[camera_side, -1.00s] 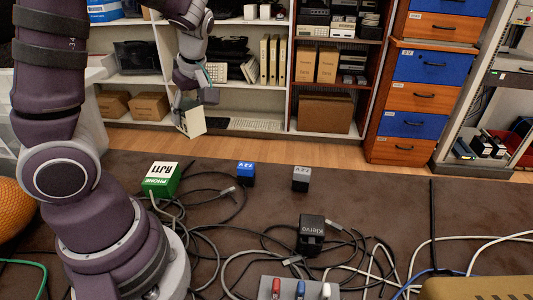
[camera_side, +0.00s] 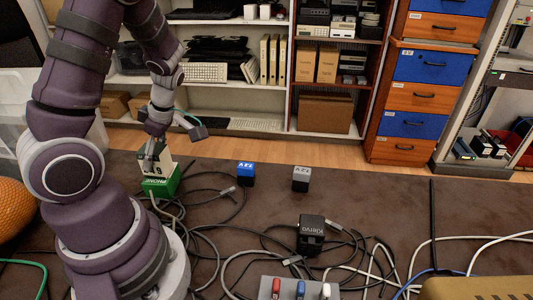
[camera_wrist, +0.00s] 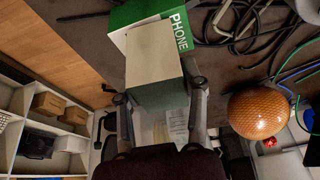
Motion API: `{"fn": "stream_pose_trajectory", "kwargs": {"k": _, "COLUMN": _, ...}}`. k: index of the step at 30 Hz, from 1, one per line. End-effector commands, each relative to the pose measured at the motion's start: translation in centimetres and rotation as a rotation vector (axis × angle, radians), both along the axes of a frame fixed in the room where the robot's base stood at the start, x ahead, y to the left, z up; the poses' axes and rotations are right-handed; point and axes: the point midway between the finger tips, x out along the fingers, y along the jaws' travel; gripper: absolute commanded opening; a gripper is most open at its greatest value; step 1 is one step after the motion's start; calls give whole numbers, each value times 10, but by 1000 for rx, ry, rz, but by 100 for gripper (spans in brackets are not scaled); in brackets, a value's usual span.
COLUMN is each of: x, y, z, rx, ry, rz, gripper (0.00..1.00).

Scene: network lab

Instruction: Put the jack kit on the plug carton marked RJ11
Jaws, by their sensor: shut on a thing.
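The plug carton (camera_side: 160,187) is a green and white box on the dark carpet, beside my arm's base. Its RJ11 marking is mostly covered now. The jack kit is a pale box; in the side view it is mostly behind my gripper (camera_side: 152,165), at the carton's top. In the wrist view the jack kit (camera_wrist: 155,75) is held between both fingers of my gripper (camera_wrist: 160,95). The green carton (camera_wrist: 180,28), with PHONE on its side, shows beyond it. I cannot tell whether the kit touches the carton.
A blue-topped block (camera_side: 246,173) and a grey block (camera_side: 301,178) stand to the right. A black Klervo box (camera_side: 311,235) sits among tangled cables. An orange ball (camera_side: 14,213) lies at the left. Shelves (camera_side: 235,115) line the back.

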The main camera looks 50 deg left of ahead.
Motion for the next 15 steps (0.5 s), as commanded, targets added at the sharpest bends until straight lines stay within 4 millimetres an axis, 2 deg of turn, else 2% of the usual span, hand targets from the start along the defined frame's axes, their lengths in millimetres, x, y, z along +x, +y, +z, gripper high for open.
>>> {"fn": "stream_pose_trajectory", "kwargs": {"k": 2, "x": 0, "y": 0, "z": -2, "rx": 0, "ry": 1, "rz": 0, "gripper": 3}}
{"fn": "stream_pose_trajectory", "kwargs": {"k": 3, "x": 0, "y": 0, "z": -2, "rx": 0, "ry": 1, "rz": 0, "gripper": 47}}
{"fn": "stream_pose_trajectory", "kwargs": {"k": 8, "x": 0, "y": 0, "z": -2, "rx": 0, "ry": 1, "rz": -1, "gripper": 67}}
{"fn": "stream_pose_trajectory", "kwargs": {"k": 15, "x": 0, "y": 0, "z": -2, "rx": 0, "ry": 1, "rz": -1, "gripper": 69}}
